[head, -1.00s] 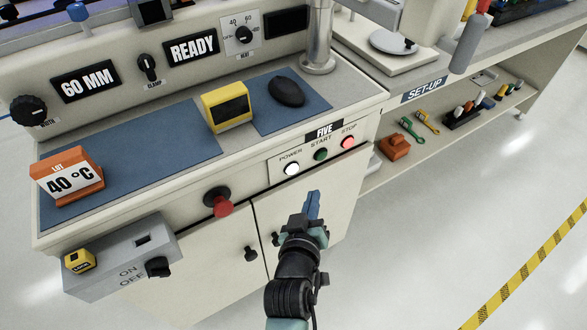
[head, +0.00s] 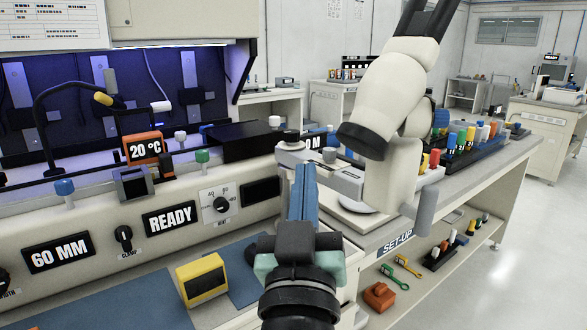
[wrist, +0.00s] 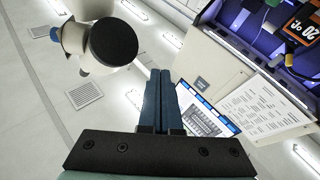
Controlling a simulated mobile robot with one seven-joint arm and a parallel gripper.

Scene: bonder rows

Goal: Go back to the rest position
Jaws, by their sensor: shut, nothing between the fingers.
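My gripper (head: 304,192) is in the middle of the head view, raised and pointing up, with its blue fingers shut together and nothing between them. It appears in front of the bench console and the base of the microscope (head: 385,110). In the wrist view my gripper (wrist: 162,90) has its two blue fingers side by side and touching.
An orange display (head: 143,148) stands behind. A shelf at right holds an orange block (head: 379,296). Open floor (head: 540,230) lies at far right.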

